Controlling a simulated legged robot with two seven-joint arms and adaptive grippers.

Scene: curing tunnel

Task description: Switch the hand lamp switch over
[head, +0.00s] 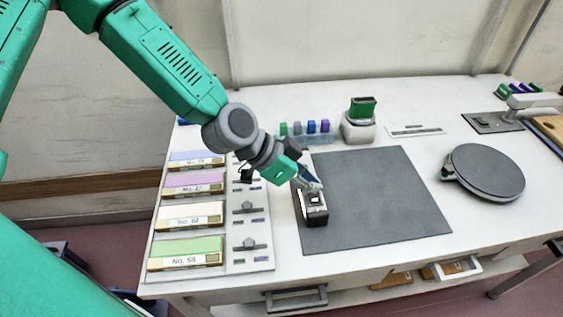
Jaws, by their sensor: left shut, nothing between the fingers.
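The hand lamp (316,218) is a small white and black box-shaped thing at the left edge of the dark grey mat. My left gripper (316,187) is shut and empty, with its fingertips at the top of the lamp, over or against it. I cannot tell whether they touch it. The switch is not clearly visible; the fingers partly cover the lamp's top. My right gripper is not in view.
The grey mat (385,195) is otherwise bare. A board with several labelled boxes (186,251) and knobs stands at left. A white device with a green top (361,108) is behind the mat. A round dark disc (487,171) is at right.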

